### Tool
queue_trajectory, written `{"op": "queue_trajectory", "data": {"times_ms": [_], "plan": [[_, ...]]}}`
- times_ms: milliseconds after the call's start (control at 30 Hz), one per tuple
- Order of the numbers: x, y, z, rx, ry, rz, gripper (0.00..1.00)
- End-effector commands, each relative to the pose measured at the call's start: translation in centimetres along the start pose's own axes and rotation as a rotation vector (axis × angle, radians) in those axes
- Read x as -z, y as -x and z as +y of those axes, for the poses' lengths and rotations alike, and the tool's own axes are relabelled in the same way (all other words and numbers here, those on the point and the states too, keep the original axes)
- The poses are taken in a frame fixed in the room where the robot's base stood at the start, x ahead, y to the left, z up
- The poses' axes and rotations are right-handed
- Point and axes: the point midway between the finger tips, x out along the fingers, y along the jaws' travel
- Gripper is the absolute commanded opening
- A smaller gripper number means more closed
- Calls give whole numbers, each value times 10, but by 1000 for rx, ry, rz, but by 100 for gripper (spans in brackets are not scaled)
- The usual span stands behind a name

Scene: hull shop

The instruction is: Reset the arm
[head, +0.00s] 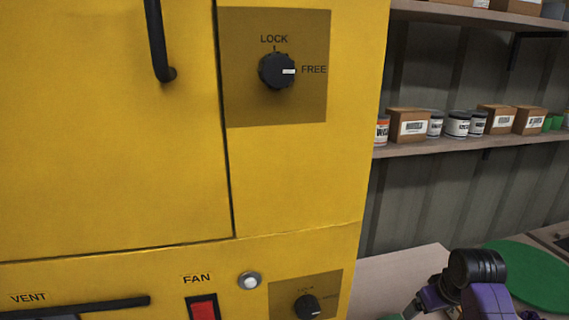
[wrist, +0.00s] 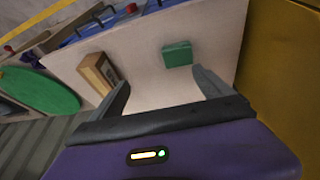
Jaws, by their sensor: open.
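My gripper (wrist: 163,92) is open in the wrist view, with its two dark fingers spread apart and nothing between them. Beyond the fingers is a pale bench top (wrist: 145,62). In the head view my purple and black arm shows at the lower right, beside the yellow cabinet (head: 110,170); the fingertips are not clearly seen there. The cabinet has a black knob (head: 276,71) whose white mark points to FREE. A second, smaller knob (head: 306,307) sits lower down, its label partly unreadable.
A green block (wrist: 177,54) and a brown box (wrist: 97,72) stand on the bench near the fingers. A green round mat (wrist: 42,92) lies to the left. Shelves (head: 470,143) with boxes and cans are behind. The yellow cabinet wall rises close at the right in the wrist view.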

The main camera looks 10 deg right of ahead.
Motion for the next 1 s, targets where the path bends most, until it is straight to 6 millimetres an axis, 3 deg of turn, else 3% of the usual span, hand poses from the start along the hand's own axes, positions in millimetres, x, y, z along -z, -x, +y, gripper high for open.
{"op": "queue_trajectory", "data": {"times_ms": [233,333,467,667,1000], "plan": [[34,2,-11,-46,-65,292,90],[39,4,-33,-51,-104,451,90],[29,14,-64,-50,-157,640,90],[-11,40,-108,-44,-223,857,90],[-114,106,-162,-33,-274,1092,90]]}}
